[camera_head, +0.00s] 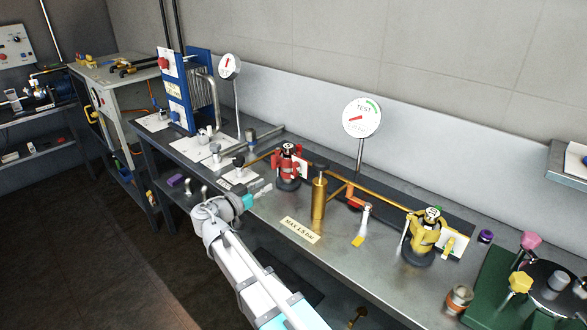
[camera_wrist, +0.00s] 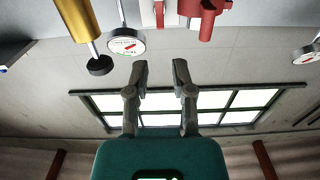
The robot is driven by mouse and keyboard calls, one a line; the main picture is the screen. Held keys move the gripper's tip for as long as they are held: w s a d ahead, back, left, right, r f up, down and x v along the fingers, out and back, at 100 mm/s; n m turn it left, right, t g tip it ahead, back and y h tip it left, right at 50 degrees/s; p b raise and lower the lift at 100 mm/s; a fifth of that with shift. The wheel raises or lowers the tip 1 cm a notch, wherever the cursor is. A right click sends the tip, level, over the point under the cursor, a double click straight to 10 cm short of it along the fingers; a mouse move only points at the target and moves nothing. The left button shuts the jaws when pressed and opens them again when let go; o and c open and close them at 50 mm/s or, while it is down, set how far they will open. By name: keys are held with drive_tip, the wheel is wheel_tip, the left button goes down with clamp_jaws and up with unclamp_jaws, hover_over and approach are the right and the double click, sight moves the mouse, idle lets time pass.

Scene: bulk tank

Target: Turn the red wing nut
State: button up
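A red fitting with a pale cap (camera_head: 289,163) stands on a dark round base on the steel bench; whether its red part is the wing nut is too small to tell. Red parts (camera_wrist: 205,15) also show at the top edge of the wrist view, partly cut off. My gripper (camera_head: 262,188) is low over the bench front, to the left of and nearer than the red fitting. In the wrist view my gripper's two fingers (camera_wrist: 158,68) stand apart with nothing between them. The red parts are beyond the fingertips, not touching them.
A brass cylinder (camera_head: 319,198) stands right of the red fitting, with a brass pipe behind it. A yellow fitting (camera_head: 426,233) and a TEST gauge (camera_head: 362,117) are further right. A blue plate unit (camera_head: 186,90) stands left. Small pale blocks lie near my gripper.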

sight(293, 168)
idle(0.3)
drive_tip(key=shift+x, duration=6.85)
drive_tip(key=shift+s, duration=0.1)
clamp_jaws()
